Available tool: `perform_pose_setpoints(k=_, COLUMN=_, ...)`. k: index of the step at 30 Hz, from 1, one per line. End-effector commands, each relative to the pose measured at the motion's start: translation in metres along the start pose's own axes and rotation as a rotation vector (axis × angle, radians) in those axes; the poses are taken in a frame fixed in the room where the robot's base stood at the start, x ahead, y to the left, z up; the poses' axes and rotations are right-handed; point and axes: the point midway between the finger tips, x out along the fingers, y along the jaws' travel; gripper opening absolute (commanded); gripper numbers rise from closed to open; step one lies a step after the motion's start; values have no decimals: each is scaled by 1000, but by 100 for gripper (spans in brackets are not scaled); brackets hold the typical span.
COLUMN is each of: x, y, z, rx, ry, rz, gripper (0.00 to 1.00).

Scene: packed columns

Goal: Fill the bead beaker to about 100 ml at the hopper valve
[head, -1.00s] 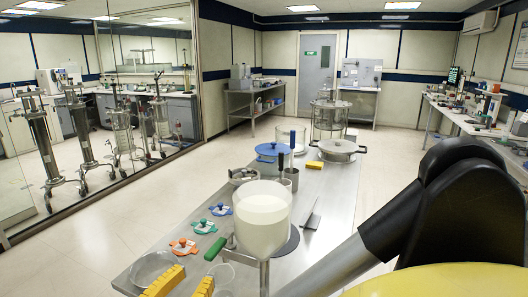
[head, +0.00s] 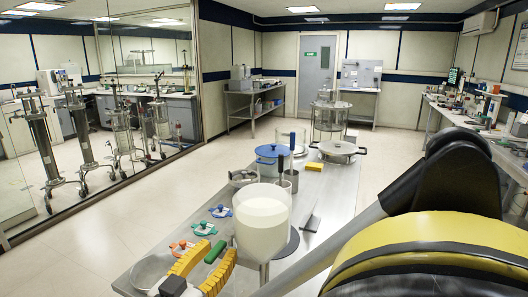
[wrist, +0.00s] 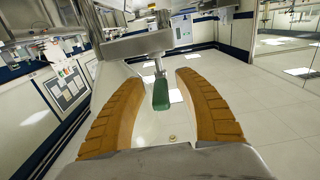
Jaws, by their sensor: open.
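The hopper (head: 262,228), a clear vessel holding white beads, stands at the near part of the steel table. A green valve handle (head: 215,252) sticks out at its lower left. My gripper (head: 219,256) is open at the hopper's left, its yellow fingers on either side of the handle. In the wrist view the green handle (wrist: 161,93) lies between the two spread fingers, with visible gaps on both sides. The hopper's outlet is hidden in the head view. I cannot pick out the bead beaker with certainty.
Small clamps with blue (head: 221,211), green (head: 204,228) and orange knobs lie left of the hopper. A round clear dish (head: 146,270) sits at the near left edge, partly behind my gripper.

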Motion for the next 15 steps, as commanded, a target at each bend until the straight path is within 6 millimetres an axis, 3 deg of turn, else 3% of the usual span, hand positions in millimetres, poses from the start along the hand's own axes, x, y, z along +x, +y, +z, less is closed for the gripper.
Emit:
perform_pose_setpoints(k=5, x=-6, y=-1, z=0, rx=0, ry=0, rz=-3, gripper=40)
perform_pose_setpoints(k=15, x=-44, y=-1, z=0, rx=0, ry=0, rz=-2, gripper=40)
